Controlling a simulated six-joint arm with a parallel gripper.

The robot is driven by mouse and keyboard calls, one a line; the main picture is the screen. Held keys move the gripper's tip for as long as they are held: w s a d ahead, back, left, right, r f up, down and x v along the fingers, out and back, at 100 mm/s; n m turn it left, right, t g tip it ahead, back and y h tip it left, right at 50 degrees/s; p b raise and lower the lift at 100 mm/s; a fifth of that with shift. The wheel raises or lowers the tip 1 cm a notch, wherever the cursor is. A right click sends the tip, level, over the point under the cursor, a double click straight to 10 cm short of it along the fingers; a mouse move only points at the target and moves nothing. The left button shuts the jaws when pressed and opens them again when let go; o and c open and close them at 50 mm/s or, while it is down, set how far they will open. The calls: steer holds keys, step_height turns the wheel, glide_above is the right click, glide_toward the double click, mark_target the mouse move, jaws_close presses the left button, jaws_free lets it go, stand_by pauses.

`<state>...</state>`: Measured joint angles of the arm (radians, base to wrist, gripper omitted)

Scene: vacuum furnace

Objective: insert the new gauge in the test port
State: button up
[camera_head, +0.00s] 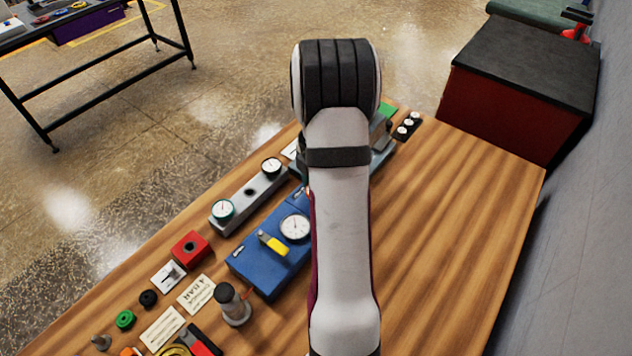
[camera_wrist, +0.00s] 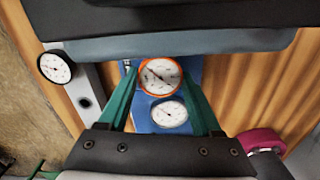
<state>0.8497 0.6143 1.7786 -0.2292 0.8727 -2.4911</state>
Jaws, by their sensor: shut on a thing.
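In the wrist view my gripper (camera_wrist: 161,80) has its green fingers shut on an orange-rimmed gauge (camera_wrist: 159,75) with a white dial facing the camera. The held gauge appears over the blue block (camera_wrist: 144,117); whether it touches the block cannot be told. A second white-dial gauge (camera_wrist: 169,114) is on this block, just below the held one in the picture. In the head view the blue block (camera_head: 262,275) carries that white gauge (camera_head: 295,227) and a yellow lever (camera_head: 272,243). My arm hides the gripper and the held gauge there. I cannot make out the test port.
A grey block (camera_head: 236,205) beside the blue one bears a green-rimmed gauge (camera_head: 222,210), a black-rimmed gauge (camera_head: 271,167) and a dark hole between them. A red block (camera_head: 190,250) and a grey cylinder (camera_head: 233,304) stand nearby. The table's right side (camera_head: 455,230) is clear.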

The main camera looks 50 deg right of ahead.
steer(key=shift+f, duration=0.25)
steer(key=shift+s+a+f, duration=0.15)
steer(key=shift+s+f, duration=0.1)
steer(key=shift+f, duration=0.5)
steer(key=o, duration=1.5)
steer(key=shift+w+r, duration=0.15)
steer(key=shift+r, duration=3)
